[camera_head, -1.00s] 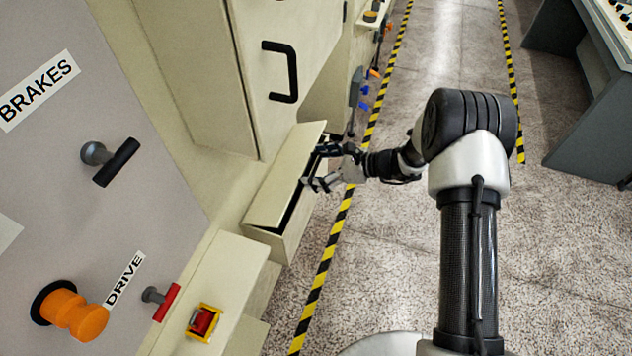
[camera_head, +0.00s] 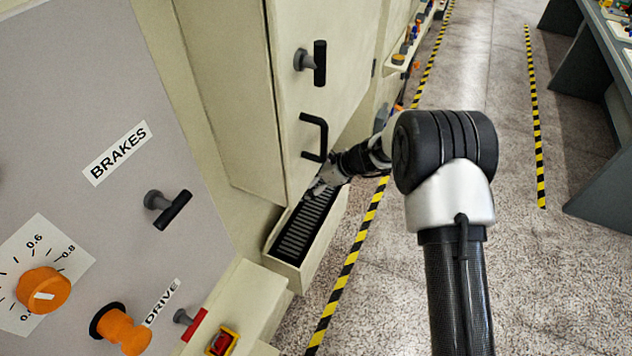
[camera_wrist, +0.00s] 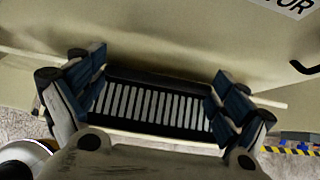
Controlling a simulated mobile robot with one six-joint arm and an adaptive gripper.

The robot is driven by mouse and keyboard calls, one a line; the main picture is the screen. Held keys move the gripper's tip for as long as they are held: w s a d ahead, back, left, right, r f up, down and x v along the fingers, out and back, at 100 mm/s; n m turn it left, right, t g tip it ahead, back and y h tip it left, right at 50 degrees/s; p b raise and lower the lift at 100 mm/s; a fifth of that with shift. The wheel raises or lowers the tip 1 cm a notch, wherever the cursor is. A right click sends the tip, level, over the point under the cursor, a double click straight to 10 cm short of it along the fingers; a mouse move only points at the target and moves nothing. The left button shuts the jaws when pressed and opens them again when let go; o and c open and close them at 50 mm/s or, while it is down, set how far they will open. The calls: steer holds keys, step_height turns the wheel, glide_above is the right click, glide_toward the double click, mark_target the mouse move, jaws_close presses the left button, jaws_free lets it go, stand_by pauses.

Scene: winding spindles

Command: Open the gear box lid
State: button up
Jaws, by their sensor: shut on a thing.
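The gear box (camera_head: 318,252) is a long beige box on the side of the machine, below the cabinet door. It stands open, and dark slotted contents (camera_head: 302,232) show inside. The lid is raised off the box top toward the machine, but I cannot clearly tell it from the beige panels behind. My gripper (camera_head: 318,187) is at the far end of the box, close to the machine side. In the wrist view, my fingers (camera_wrist: 157,95) are on both sides of the slotted inside. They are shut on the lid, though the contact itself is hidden.
The cabinet door with a black handle (camera_head: 316,138) and a black T-knob (camera_head: 318,63) is just above my gripper. A panel with a BRAKES label (camera_head: 116,153) and an orange knob (camera_head: 43,290) is at left. The speckled floor (camera_head: 420,255) at right is open.

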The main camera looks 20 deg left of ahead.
steer(key=shift+w+a+r, duration=0.1)
steer(key=shift+a+r, duration=0.3)
steer(key=shift+a, duration=0.15)
steer(key=o, duration=1.2)
steer(key=shift+f, duration=0.1)
steer(key=shift+d, duration=0.1)
